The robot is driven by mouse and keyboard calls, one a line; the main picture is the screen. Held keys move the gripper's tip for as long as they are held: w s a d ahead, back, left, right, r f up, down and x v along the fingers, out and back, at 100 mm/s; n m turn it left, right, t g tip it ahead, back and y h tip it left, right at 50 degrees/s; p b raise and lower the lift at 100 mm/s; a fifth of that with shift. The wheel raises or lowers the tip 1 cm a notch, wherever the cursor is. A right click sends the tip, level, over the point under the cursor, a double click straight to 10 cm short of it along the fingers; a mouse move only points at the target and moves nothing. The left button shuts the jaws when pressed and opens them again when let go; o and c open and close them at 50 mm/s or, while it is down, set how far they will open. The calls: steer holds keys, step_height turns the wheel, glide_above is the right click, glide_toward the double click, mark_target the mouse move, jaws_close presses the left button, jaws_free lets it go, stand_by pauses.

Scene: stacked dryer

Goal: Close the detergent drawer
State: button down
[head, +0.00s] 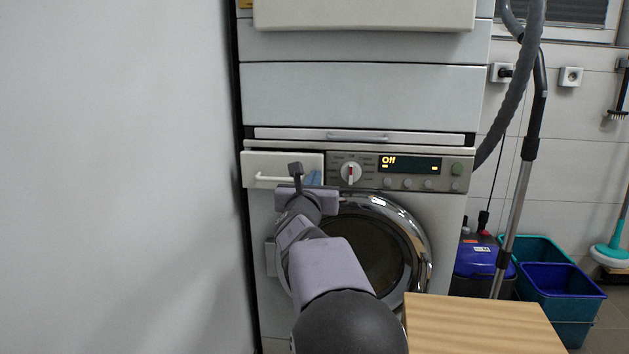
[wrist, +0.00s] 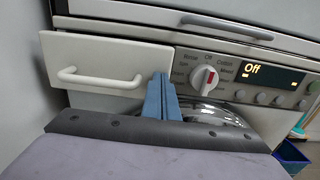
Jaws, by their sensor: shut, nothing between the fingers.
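The detergent drawer (head: 262,169) is the white panel with a bar handle at the left end of the washer's control panel. In the wrist view the drawer front (wrist: 100,58) fills the upper left. It appears to stand a little forward of the control panel, but how far is hard to tell. My gripper (head: 297,171) is in front of the drawer's right end. In the wrist view its blue fingers (wrist: 161,98) are together and empty, beside the drawer's lower right corner and right of the handle. Whether they touch the drawer cannot be told.
The control panel (head: 400,170) with a knob and a display reading "Off" lies right of the drawer. The round door (head: 385,245) is below. A wall (head: 120,180) stands close on the left. A wooden surface (head: 480,325) is at the lower right.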

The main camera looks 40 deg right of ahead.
steer(key=x, duration=0.3)
steer(key=shift+w+d, duration=0.2)
steer(key=shift+d, duration=0.05)
steer(key=shift+w+d, duration=0.15)
steer(key=shift+r, duration=0.35)
steer(key=shift+f, duration=0.15)
steer(key=shift+s+a+f, duration=0.2)
steer(key=v, duration=1.3)
steer(key=shift+s+a+b, duration=0.2)
steer(key=shift+a+b, duration=0.05)
steer(key=shift+b, duration=0.05)
